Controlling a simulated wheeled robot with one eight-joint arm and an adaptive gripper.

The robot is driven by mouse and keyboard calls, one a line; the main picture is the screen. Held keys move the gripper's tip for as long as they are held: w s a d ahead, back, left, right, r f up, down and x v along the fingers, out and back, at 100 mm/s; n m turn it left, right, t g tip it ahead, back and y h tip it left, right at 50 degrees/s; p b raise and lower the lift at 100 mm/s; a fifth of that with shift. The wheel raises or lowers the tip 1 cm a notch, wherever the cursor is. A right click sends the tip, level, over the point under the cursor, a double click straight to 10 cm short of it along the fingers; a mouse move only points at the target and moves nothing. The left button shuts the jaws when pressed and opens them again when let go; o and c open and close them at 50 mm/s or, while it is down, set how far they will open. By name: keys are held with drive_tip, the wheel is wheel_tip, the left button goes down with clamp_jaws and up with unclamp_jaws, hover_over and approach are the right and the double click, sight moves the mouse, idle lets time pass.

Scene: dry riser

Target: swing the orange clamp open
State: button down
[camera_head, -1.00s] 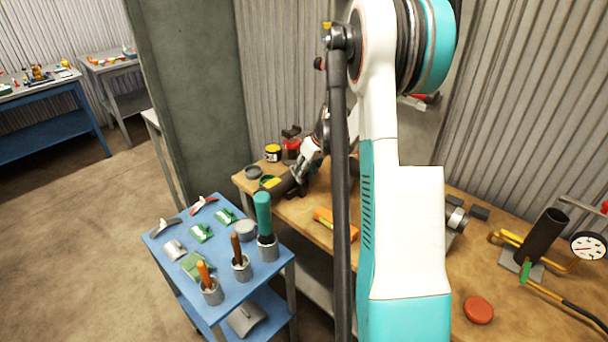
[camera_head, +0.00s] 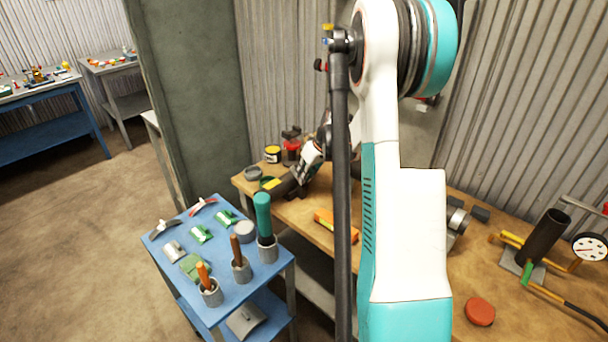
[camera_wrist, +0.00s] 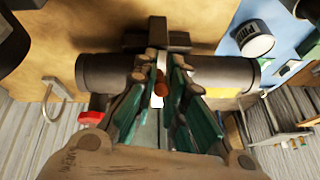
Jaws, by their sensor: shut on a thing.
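My gripper (camera_wrist: 162,92) shows in the wrist view with its green-lined fingers on either side of a small orange piece (camera_wrist: 161,84), which looks like part of the orange clamp. The fingers are shut on it, over the middle of a dark horizontal pipe (camera_wrist: 105,73). The rest of the clamp is hidden by the fingers. In the head view my gripper (camera_head: 306,168) is at the dark pipe (camera_head: 283,187) on the wooden bench, largely hidden by my arm. The clamp cannot be made out there.
A blue cart (camera_head: 221,292) with tools in cups stands at the bench's left. Open floor lies farther left. A corrugated wall is behind the bench.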

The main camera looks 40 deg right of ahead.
drive_tip(key=s+t+b, duration=0.1)
drive_tip(key=t+b, duration=0.1)
drive_tip(key=s+f+t+b, duration=0.1)
drive_tip(key=t+b, duration=0.1)
drive_tip(key=b, duration=0.1)
drive_tip(key=shift+d+f+t+b, duration=0.1)
drive_tip(key=shift+f+t+b, duration=0.1)
drive_tip(key=shift+t+b, duration=0.2)
drive_tip(key=t+b, duration=0.2)
drive_tip(key=shift+s+f+b, duration=0.15)
drive_tip(key=shift+s+b, duration=0.1)
drive_tip(key=shift+b, duration=0.15)
drive_tip(key=shift+t+y, duration=0.3)
drive_tip(key=c, duration=1.7)
unclamp_jaws()
drive_tip(key=shift+o, duration=0.2)
drive_tip(key=shift+s, duration=0.1)
drive_tip(key=v, duration=1.2)
